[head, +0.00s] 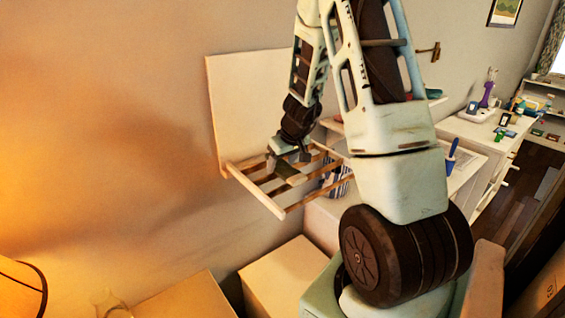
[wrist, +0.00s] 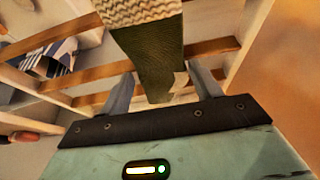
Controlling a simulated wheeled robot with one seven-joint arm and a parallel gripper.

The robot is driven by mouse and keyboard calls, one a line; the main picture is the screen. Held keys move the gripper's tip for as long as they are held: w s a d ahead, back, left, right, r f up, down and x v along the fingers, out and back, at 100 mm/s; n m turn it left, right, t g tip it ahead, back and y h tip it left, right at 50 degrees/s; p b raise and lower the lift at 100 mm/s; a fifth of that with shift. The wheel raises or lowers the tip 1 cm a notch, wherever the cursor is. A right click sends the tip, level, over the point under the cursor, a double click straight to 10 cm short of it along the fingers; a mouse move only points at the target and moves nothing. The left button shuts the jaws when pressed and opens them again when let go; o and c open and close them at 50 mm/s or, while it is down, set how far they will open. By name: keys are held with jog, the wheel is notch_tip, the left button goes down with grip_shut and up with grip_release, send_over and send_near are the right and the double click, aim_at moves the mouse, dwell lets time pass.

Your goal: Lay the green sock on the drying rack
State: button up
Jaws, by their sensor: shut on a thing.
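The green sock (wrist: 152,58) is dark green with a cream ribbed band, and it shows in the wrist view between the fingers. My gripper (wrist: 152,88) is shut on the sock. The drying rack (head: 249,184) is a wooden slatted frame folded out from a pale board on the wall. In the head view my gripper (head: 290,160) is at the rack's slats, and the sock (head: 287,172) shows small and dark there. In the wrist view the sock passes in front of the rack's wooden slats (wrist: 205,47). I cannot tell whether it rests on them.
A white shelf unit (head: 462,130) with small items stands to the right of the rack. Pale boxes (head: 285,275) stand below the rack. A lit lamp (head: 20,290) is at the lower left. The wall left of the rack is bare.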

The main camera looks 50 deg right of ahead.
jog(key=o, duration=1)
jog(key=shift+f, duration=0.1)
jog(key=shift+o, duration=0.2)
